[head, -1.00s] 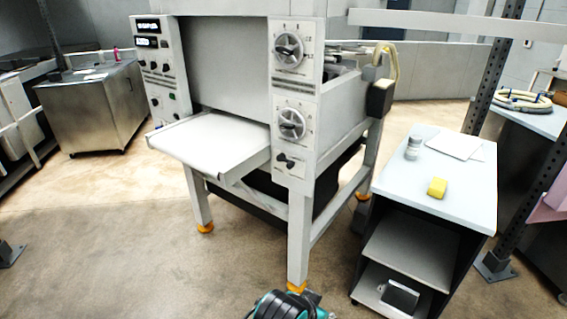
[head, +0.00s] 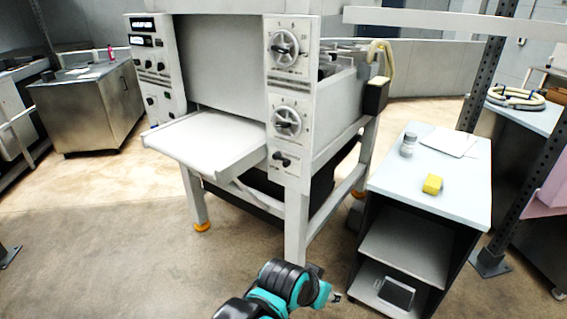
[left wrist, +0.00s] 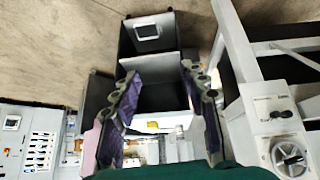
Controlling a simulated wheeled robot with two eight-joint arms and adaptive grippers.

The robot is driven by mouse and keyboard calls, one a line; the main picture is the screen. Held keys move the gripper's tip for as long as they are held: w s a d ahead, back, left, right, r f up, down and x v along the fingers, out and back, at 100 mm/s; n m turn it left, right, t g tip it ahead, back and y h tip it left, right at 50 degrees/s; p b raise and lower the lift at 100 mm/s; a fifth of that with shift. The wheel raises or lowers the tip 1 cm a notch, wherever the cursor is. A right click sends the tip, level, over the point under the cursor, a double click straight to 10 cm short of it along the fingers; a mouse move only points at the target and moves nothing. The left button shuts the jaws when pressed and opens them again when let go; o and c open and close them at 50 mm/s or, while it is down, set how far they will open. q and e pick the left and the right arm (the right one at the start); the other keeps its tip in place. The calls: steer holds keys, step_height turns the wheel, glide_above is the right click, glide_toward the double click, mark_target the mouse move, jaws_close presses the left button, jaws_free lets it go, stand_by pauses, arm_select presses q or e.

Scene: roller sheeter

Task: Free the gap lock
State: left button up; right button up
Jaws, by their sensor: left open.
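The sheeter's right front panel carries two large round dials, an upper dial (head: 285,48) and a lower dial (head: 287,121). Below them is a small black lever knob (head: 282,159), which I take for the gap lock. The knob also shows in the left wrist view (left wrist: 277,115), at the right, above the lower dial (left wrist: 290,157). My left gripper (head: 336,297) is low in front of the machine, below and right of the knob and apart from it. In the left wrist view its two fingers (left wrist: 160,82) are spread with nothing between them. My right gripper is not in view.
A cart (head: 462,190) with a jar (head: 408,144), papers (head: 449,141) and a yellow block (head: 432,184) stands right of the machine. The white feed table (head: 210,138) juts out left of the panel. A dark post (head: 490,225) stands further right. Floor in front is clear.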

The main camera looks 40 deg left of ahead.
mark_target(283, 164)
arm_select(q)
steer(key=w+a+r+n+t+h+p, duration=0.1)
steer(key=w+a+r, duration=0.25)
steer(key=w, duration=0.45)
steer(key=w+a+r+n+h, duration=0.1)
steer(key=w+a+r, duration=0.1)
steer(key=w+a, duration=0.45)
steer(key=w+a+r+n+t+h+p, duration=0.1)
steer(key=w+a+r, duration=0.1)
steer(key=w, duration=0.8)
steer(key=w+a+f+n+t, duration=0.1)
steer(key=w+a+f, duration=0.1)
steer(key=a, duration=0.7)
steer(key=w+a+f+t+p, duration=0.1)
steer(key=w+a, duration=0.4)
steer(key=a, duration=0.5)
steer(key=w+a+f+n+t, duration=0.1)
steer(key=w+a+f+t, duration=0.2)
steer(key=a, duration=0.7)
steer(key=shift+w+a+f+n, duration=0.1)
steer(key=shift+w+f+n, duration=0.2)
steer(key=shift+w+f, duration=0.4)
steer(key=b+x, duration=0.1)
steer(key=x, duration=0.6)
steer(key=shift+r+b, duration=0.15)
steer(key=shift+b, duration=0.25)
steer(key=shift+w, duration=0.3)
jaws_close()
